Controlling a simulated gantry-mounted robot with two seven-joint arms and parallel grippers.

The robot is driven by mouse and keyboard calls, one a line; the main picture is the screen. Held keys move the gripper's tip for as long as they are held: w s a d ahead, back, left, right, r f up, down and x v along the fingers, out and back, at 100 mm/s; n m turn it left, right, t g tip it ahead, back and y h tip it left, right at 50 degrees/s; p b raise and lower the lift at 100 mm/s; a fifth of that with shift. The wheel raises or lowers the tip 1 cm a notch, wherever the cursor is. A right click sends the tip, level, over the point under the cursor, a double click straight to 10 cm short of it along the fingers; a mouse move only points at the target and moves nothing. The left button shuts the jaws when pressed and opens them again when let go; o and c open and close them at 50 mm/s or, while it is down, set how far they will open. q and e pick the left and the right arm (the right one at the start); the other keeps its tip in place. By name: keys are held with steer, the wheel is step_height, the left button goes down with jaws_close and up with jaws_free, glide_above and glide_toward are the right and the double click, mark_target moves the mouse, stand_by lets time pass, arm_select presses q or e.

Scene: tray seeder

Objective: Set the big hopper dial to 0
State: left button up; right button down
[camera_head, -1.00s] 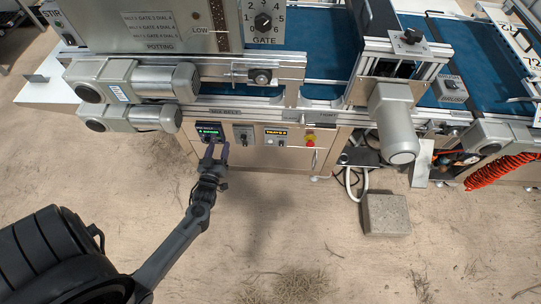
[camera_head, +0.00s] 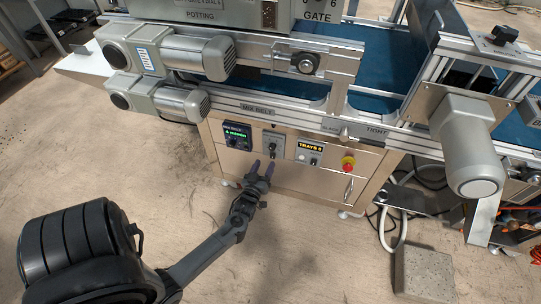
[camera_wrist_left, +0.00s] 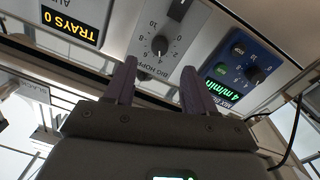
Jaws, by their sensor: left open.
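The big hopper dial (camera_head: 272,147) is a dark round knob on a grey plate in the cream front panel of the machine. In the left wrist view the dial (camera_wrist_left: 160,45) shows a numbered scale and a partly covered "BIG HOPP" label; I cannot read its setting surely. My left gripper (camera_head: 262,168) is in front of the panel, just below the dial. Its two dark purple fingers (camera_wrist_left: 157,73) are apart and empty, with the knob beyond the gap between the tips. No contact with the knob shows. My right gripper is not in view.
A green-lit speed display (camera_head: 237,134) is left of the dial, and a yellow "TRAYS 0" display (camera_head: 310,147) is right of it. A red stop button (camera_head: 348,162) sits farther right. Motors (camera_head: 165,47) jut out above. A concrete block (camera_head: 423,273) lies on the floor.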

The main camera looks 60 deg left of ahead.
mark_target(271, 150)
arm_select(q)
steer(key=b+x, duration=0.2)
steer(key=x, duration=0.4)
steer(key=shift+w+a+f, duration=0.1)
steer(key=shift+w, duration=0.15)
steer(key=shift+w+a+b, duration=0.45)
steer(key=shift+w+a, duration=0.05)
jaws_close()
